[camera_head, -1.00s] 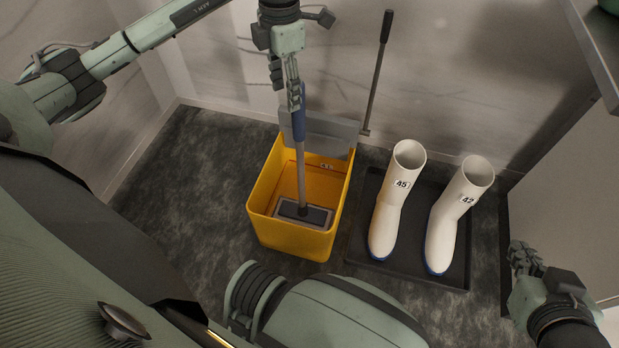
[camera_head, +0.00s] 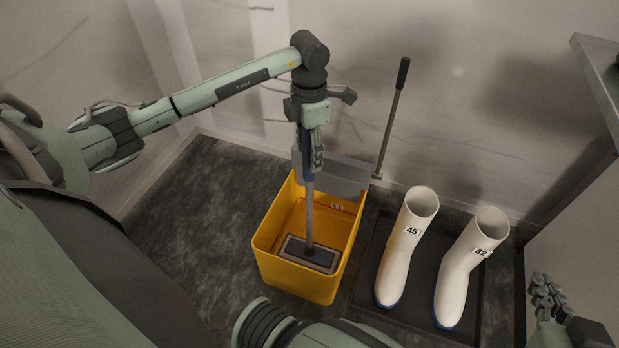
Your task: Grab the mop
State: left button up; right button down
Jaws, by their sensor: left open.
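The mop (camera_head: 310,222) stands nearly upright in a yellow bucket (camera_head: 325,287), with its flat dark head on the bucket floor and its grey pole rising to a blue handle. My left gripper (camera_head: 316,158) points down at the blue handle and overlaps it in the view. It is open, and I cannot tell whether the handle lies between its fingers. The gripper and wrist hide the top of the handle. My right gripper (camera_head: 548,292) is at the lower right, far from the mop, and seems open and empty.
A grey wringer plate (camera_head: 345,180) sits at the bucket's back edge. White boots marked 45 (camera_head: 402,262) and 42 (camera_head: 466,270) stand on a black tray (camera_head: 422,293). A grey shelf (camera_head: 598,85) juts in at right.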

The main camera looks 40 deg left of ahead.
pick_arm(q)
grip_shut()
dwell(0.3)
jog(key=shift+w+r, duration=0.1)
jog(key=shift+r, duration=0.15)
